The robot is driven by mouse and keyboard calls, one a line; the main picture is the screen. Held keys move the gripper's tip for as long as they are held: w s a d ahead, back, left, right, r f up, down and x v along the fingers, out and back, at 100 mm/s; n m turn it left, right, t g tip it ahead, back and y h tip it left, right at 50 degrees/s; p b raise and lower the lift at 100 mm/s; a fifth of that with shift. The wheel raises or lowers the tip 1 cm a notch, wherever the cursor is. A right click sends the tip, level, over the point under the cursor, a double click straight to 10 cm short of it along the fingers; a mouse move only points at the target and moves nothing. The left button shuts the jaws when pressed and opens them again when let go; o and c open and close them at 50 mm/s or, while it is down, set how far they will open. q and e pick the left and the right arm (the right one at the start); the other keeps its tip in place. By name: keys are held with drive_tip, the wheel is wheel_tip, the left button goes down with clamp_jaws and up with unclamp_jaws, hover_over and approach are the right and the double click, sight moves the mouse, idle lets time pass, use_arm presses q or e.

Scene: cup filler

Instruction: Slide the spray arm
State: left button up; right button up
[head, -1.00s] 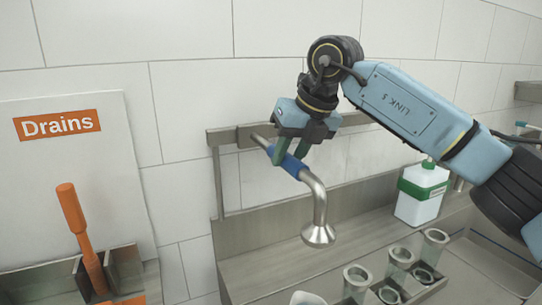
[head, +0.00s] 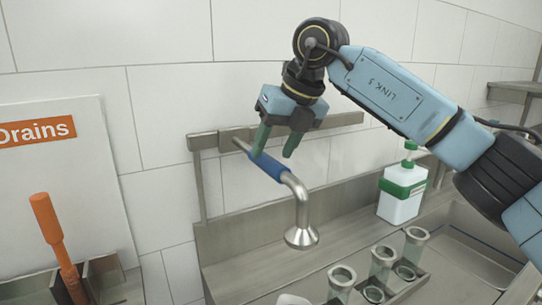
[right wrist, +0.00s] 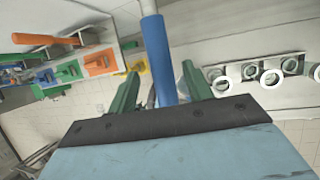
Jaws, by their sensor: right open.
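The spray arm (head: 300,205) is a bent steel pipe with a blue grip sleeve (head: 267,166) and a round downturned nozzle (head: 301,237). It hangs out from a steel rail (head: 350,119) on the tiled wall, near the rail's left end. My right gripper (head: 274,148) is open just above the blue sleeve, with one green finger close to its upper left end. In the right wrist view the blue sleeve (right wrist: 158,58) runs between the two open green fingers, with space on both sides. My left gripper is in neither view.
Several clear cups (head: 383,257) stand in a rack below and right of the nozzle. A white bottle with a green label (head: 401,196) stands on the ledge. A Drains board (head: 60,190) and an orange-handled tool (head: 50,228) are at left.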

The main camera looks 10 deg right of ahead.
drive_tip(key=v, duration=1)
drive_tip(key=shift+r, duration=0.25)
